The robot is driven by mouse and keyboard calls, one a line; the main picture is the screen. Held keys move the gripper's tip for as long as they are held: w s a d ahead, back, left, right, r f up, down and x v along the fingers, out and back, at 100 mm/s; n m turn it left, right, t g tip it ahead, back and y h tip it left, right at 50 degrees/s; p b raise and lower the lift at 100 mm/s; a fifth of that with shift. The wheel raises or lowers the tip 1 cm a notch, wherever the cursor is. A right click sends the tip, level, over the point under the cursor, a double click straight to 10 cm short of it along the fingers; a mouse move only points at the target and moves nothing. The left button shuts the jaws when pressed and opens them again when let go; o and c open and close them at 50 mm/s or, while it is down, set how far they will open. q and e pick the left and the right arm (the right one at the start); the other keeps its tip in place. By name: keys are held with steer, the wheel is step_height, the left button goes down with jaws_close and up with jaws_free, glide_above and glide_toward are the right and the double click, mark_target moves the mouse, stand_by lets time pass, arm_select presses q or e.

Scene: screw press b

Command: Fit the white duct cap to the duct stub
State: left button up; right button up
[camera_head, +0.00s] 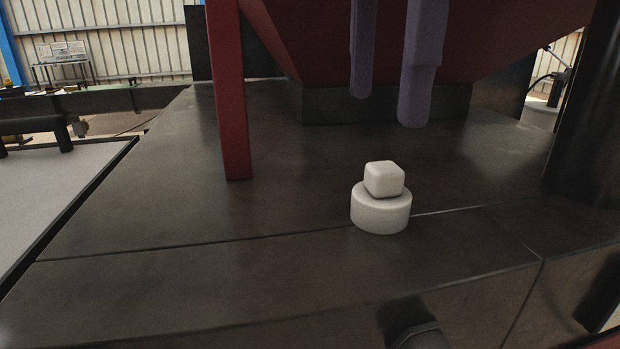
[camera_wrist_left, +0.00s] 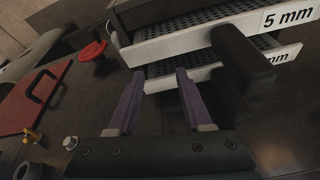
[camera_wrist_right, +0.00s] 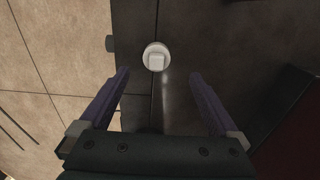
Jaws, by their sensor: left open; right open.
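The white duct cap (camera_head: 380,214), a short round disc with a rounded square knob on top, sits upright on a dark metal deck in the head view. It also shows in the right wrist view (camera_wrist_right: 156,57), beyond and between the fingertips. I cannot tell whether anything is under it; no duct stub is clearly recognisable. My right gripper (camera_head: 388,108) points down above and behind the cap, open, empty and apart from it. My left gripper (camera_wrist_left: 159,73) is open and empty in front of white drawers; it does not show in the head view.
A red post (camera_head: 232,95) stands on the deck left of the cap. A dark column (camera_head: 588,110) rises at the right. A dark knob (camera_head: 420,335) protrudes at the front. White "5 mm" drawers (camera_wrist_left: 200,42) and a red panel with handle (camera_wrist_left: 35,95) lie near my left gripper.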

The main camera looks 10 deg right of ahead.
mark_target(382, 166)
arm_select(q)
steer(key=shift+s+r, duration=0.2)
steer(key=shift+s, duration=0.2)
arm_select(e)
steer(key=f, duration=0.2)
steer(key=shift+s+f, duration=0.3)
arm_select(q)
steer(key=shift+r+p, duration=0.8)
steer(key=shift+p, duration=0.15)
arm_select(e)
steer(key=f, duration=0.5)
steer(key=shift+d, duration=0.25)
arm_select(q)
steer(key=shift+w, duration=0.1)
arm_select(e)
steer(key=shift+f, duration=0.4)
steer(key=shift+c, duration=0.3)
steer(key=c, duration=1.4)
arm_select(q)
step_height(382, 166, up, 13)
steer(key=p, duration=1.3)
steer(key=shift+r, duration=0.2)
arm_select(e)
step_height(382, 166, up, 20)
